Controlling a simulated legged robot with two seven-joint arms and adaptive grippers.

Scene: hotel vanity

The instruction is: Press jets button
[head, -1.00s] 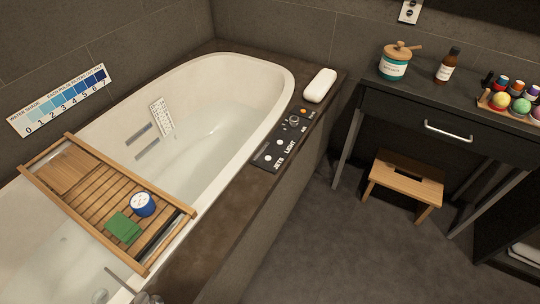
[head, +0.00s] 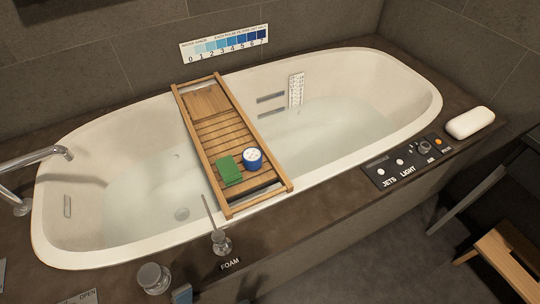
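The dark control panel (head: 408,160) lies on the tub's front ledge, right of the middle in the head view. A round white button (head: 381,171) sits just above the label JETS at the panel's left end. A second white button (head: 400,162) sits above the label LIGHT. A knob (head: 424,147) is by the label AIR, and a small orange button or lamp (head: 438,141) is at the right end. Neither of my grippers shows in this view. Nothing covers the panel.
The bathtub (head: 75,150) holds water. A wooden caddy (head: 186,112) with a green cloth (head: 229,170) and blue-white jar (head: 252,158) spans it. A white pillow (head: 470,123) lies right of the panel. A stool (head: 500,262) stands lower right; floor before the tub looks clear.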

